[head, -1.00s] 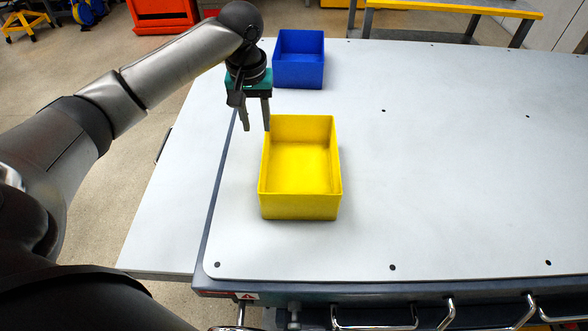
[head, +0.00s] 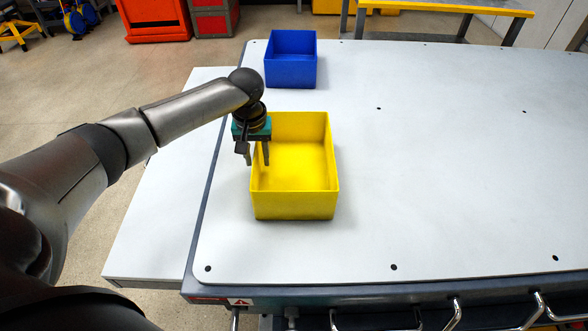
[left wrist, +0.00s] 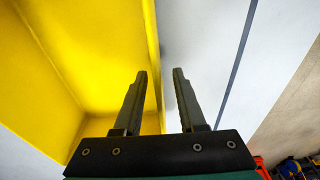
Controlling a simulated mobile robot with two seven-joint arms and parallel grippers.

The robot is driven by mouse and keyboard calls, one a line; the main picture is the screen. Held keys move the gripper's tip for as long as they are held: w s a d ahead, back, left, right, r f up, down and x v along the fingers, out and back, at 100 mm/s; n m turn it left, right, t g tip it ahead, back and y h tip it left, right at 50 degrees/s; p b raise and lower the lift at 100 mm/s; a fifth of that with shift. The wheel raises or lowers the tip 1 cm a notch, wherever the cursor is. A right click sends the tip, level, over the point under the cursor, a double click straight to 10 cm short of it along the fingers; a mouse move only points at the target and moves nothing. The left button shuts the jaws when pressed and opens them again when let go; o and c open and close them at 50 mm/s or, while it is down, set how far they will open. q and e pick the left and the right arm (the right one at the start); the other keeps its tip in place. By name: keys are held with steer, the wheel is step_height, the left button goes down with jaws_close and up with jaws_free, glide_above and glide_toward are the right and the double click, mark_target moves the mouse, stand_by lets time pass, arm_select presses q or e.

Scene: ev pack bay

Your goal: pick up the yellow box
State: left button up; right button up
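The yellow box (head: 295,205) is an open, empty-looking bin standing upright on the light grey table top. My left gripper (head: 257,162) points down at the box's left wall. One finger shows over the inside of the box and the other on the outer side. In the left wrist view the yellow box (left wrist: 75,50) fills the left part, and its wall edge runs between the two spread fingers (left wrist: 160,75). The gripper is open, with a gap at the wall; I cannot tell how deep the fingertips reach. My right gripper is not in view.
A blue box (head: 291,70) stands behind the yellow one, near the table's far left edge. The table top (head: 440,170) is clear to the right. Metal handles (head: 455,312) line the front edge. A red cabinet (head: 155,18) stands on the floor behind.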

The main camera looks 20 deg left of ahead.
arm_select(q)
steer(key=shift+f, duration=0.2)
jaws_close()
stand_by(1.2)
steer(key=shift+r, duration=0.1)
